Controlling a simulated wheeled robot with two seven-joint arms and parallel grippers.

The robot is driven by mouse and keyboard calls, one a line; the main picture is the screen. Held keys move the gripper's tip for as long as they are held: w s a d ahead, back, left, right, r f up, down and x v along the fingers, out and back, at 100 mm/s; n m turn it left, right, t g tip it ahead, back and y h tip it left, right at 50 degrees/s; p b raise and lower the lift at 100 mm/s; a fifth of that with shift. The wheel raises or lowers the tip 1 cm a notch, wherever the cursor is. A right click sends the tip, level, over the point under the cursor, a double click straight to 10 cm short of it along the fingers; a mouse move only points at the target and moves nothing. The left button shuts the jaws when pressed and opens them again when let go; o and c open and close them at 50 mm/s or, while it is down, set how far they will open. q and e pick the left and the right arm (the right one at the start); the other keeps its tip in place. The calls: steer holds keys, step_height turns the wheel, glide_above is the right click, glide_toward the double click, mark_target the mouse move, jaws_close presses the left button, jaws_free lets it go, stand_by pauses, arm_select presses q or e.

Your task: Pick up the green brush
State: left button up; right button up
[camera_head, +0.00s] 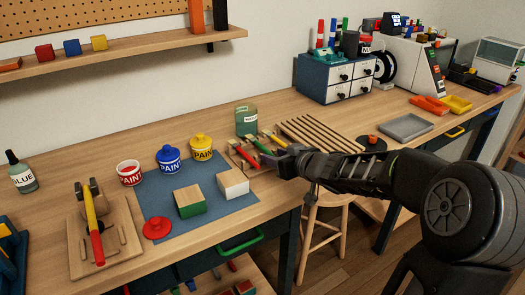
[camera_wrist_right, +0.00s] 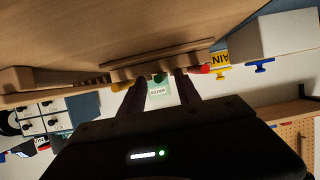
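The green brush (camera_head: 262,147) lies between a red-handled brush (camera_head: 247,154) and a yellow-handled brush (camera_head: 275,140) on a wooden rack near the table's front edge. My right gripper (camera_head: 275,160) is at the handle end of the green brush. In the right wrist view my right gripper (camera_wrist_right: 161,97) is open, its two dark fingers apart. The round end of the green brush (camera_wrist_right: 158,78) shows in the gap between them; contact cannot be told. The red end (camera_wrist_right: 205,70) and yellow end (camera_wrist_right: 118,86) sit outside the fingers. My left gripper is out of view.
A green jar (camera_head: 246,121) stands behind the rack. Wooden strips (camera_head: 312,133) lie to the right. A stool (camera_head: 325,210) stands below.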

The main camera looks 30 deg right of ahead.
steer(key=shift+c, duration=0.2)
stand_by(0.3)
jaws_close()
stand_by(0.4)
